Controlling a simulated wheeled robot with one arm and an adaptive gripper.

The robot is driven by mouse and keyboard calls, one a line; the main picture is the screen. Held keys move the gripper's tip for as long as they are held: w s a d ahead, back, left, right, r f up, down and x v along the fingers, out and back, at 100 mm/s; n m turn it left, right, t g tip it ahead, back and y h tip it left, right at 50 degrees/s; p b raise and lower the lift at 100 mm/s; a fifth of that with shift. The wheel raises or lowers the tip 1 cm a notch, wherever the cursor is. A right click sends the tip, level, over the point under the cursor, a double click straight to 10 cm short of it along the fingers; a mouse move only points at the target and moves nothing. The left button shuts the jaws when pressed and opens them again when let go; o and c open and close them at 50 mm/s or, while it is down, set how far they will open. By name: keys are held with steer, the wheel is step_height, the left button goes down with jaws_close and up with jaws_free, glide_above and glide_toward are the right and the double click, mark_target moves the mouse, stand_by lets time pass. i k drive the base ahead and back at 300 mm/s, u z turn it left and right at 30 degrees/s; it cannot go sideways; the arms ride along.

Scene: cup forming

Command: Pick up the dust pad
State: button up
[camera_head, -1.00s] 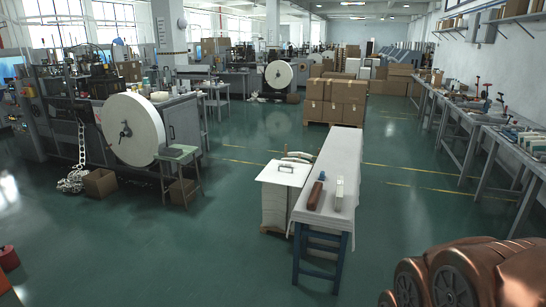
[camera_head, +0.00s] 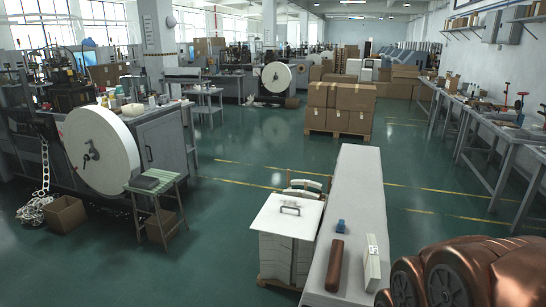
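No thing in view can be named the dust pad for certain. On the long white-covered table (camera_head: 352,190) lie a brown, rounded bar-like piece (camera_head: 335,265), a white block-like piece (camera_head: 372,268) to its right, and a small blue piece (camera_head: 340,227) behind them. A dark flat piece (camera_head: 147,182) lies on a green stool (camera_head: 165,191) at left. My gripper is not in view. Only copper-coloured links of my arm show at the bottom right, apart from these pieces in the picture.
Beside the table stands a white stack (camera_head: 283,258) under a handled lid. A machine with a large white roll (camera_head: 101,151) stands at left, an open carton (camera_head: 66,215) near it. Stacked boxes (camera_head: 340,106) stand behind. Workbenches line the right. Green floor is clear left of the stack.

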mark_target(340, 227)
steer(key=i, duration=0.75)
steer(key=u, duration=1.15)
steer(key=i, duration=1.05)
steer(key=z, duration=1.85)
